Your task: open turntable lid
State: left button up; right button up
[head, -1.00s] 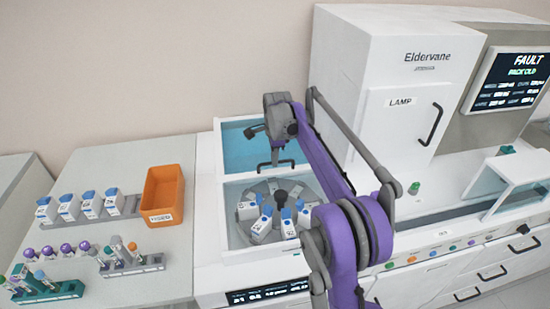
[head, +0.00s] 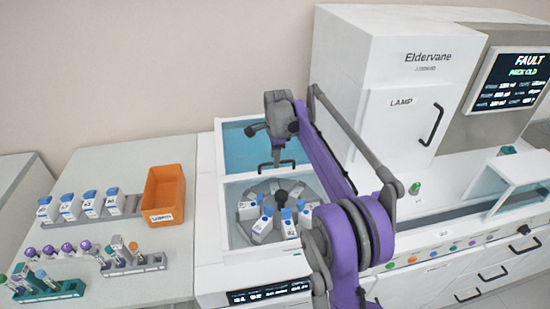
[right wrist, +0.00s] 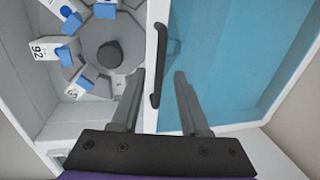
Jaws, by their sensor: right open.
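The turntable lid (head: 237,140) is a clear blue panel with a white frame, lying over the rear part of the machine's well. It fills the right side of the right wrist view (right wrist: 235,75). Its black bar handle (right wrist: 161,65) runs along the front frame and shows in the head view (head: 262,166). The grey turntable (head: 282,190) with blue-capped bottles shows uncovered in front. My right gripper (right wrist: 160,72) is open, with one finger on each side of the handle. In the head view my right gripper (head: 276,157) is over the handle. My left gripper is not in view.
The tall white lamp cabinet (head: 385,75) stands right of the well. On the left bench are an orange bin (head: 166,190), a row of blue-capped bottles (head: 68,207) and tube racks (head: 135,264). A clear-sided cover (head: 525,190) is at the far right.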

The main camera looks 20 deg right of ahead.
notch_tip(320, 180, up, 10)
jog(key=s, duration=0.2)
jog(key=shift+a+p, duration=0.25)
jog(key=shift+p, duration=0.2)
jog(key=shift+f, duration=0.1)
jog(key=s+a+f+n+t, duration=0.1)
jog(key=s+a+n, duration=0.35)
jog(key=s, duration=0.35)
jog(key=s+a+f+n+t, duration=0.1)
jog(key=s+a+n, duration=0.3)
jog(key=s+n, duration=0.3)
jog(key=s+a+f+n, duration=0.2)
jog(key=s+f+n, duration=0.2)
jog(key=s+f, duration=0.3)
jog(key=s+a+f+n+t, duration=0.1)
jog(key=s+f+n, duration=0.4)
jog(key=s, duration=0.6)
jog(key=shift+s+a+f+t+y, duration=0.3)
jog(key=shift+s+a+f, duration=0.1)
jog(key=shift+a+f, duration=0.5)
